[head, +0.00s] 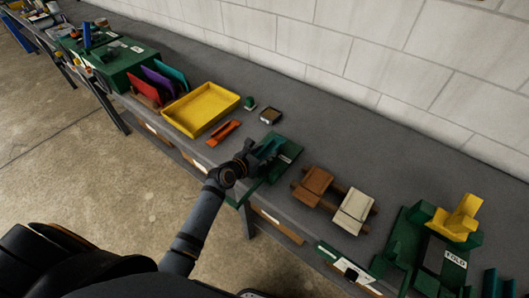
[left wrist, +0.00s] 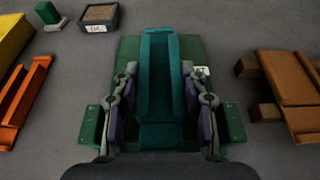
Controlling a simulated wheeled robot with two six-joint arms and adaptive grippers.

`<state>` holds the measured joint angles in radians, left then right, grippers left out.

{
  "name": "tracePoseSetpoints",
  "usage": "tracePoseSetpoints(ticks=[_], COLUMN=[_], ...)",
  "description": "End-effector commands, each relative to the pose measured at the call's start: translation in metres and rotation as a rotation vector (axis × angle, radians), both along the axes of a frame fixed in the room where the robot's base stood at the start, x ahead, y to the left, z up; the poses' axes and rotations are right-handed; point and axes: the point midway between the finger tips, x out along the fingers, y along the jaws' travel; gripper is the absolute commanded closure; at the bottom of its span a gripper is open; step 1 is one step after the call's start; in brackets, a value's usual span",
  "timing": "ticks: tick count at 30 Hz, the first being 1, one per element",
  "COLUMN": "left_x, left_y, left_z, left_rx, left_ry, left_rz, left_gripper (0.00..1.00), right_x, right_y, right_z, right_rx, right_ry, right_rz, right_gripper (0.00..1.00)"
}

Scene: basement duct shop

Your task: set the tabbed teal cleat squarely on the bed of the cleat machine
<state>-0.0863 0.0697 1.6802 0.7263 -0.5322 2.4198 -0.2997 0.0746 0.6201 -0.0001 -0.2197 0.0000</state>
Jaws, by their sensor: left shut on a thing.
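The teal cleat (left wrist: 160,75) is a long channel with raised side walls. It lies between the fingers of my left gripper (left wrist: 164,98), which is shut on it. In the head view my left gripper (head: 262,156) is over a dark green plate (head: 282,164) on the bench, with the teal cleat (head: 270,146) at its tip. In the left wrist view the cleat lies lengthwise over the green plate (left wrist: 128,50), which bears a small white label; whether they touch I cannot tell. A green machine marked FOLD (head: 430,248), with a yellow lever, stands at the right. My right gripper is out of view.
Left of the plate are an orange channel (head: 223,133), a yellow tray (head: 234,99) and a small dark box (head: 271,115). Right of it, brown (head: 315,183) and cream (head: 354,210) pieces rest on wooden bars. Bare bench (head: 350,150) lies behind, towards the block wall.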

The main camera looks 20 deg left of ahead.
Motion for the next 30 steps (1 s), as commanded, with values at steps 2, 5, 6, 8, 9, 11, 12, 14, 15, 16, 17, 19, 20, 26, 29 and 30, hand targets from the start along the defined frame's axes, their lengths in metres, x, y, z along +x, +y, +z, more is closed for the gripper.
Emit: tracePoseSetpoints(ticks=[2,5,6,8,9,11,12,14,15,16,17,19,20,26,29,30], left_x=[0.000,0.000,0.000,0.000,0.000,0.000,0.000,0.000,0.000,0.000,0.000,0.000,-0.001,-0.037,-0.060,-0.068], left_y=[0.000,0.000,0.000,0.000,0.000,0.000,0.000,0.000,0.000,0.000,0.000,0.000,0.000,0.014,0.021,0.025], left_z=[-0.001,-0.003,-0.003,-0.003,-0.003,-0.003,-0.003,-0.003,-0.003,-0.003,-0.002,0.000,0.002,0.015,0.026,0.029], left_rx=[0.000,-0.001,-0.001,-0.001,-0.001,-0.001,-0.001,-0.001,-0.001,-0.001,-0.001,0.000,0.000,0.005,0.005,0.007], left_ry=[0.000,0.000,0.000,0.000,0.000,0.000,0.000,0.000,0.000,0.000,0.000,0.000,0.000,0.002,0.002,0.002], left_rz=[0.000,0.000,0.000,0.000,0.000,0.000,0.000,0.000,0.000,0.000,0.000,0.000,0.000,-0.002,-0.003,-0.002], left_gripper=[0.90,0.53,0.48,0.39,0.34,0.34,0.34,0.34,0.34,0.34,0.34,0.34,0.34,0.34,0.34,0.34], right_x=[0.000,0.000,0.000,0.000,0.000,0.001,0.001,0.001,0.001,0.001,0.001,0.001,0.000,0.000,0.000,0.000], right_y=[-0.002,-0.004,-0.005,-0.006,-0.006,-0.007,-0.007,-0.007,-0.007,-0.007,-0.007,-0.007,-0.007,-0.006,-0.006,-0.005], right_z=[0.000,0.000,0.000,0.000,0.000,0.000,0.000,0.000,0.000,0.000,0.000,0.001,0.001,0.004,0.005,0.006], right_rx=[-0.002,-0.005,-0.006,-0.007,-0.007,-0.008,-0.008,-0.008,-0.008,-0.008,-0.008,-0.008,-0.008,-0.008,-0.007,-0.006], right_ry=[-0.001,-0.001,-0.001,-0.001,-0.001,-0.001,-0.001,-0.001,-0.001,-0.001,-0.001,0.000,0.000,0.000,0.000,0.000], right_rz=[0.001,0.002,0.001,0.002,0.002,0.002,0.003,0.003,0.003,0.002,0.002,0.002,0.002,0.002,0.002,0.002], right_gripper=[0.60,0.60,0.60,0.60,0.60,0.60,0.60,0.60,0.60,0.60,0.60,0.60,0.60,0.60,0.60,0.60])
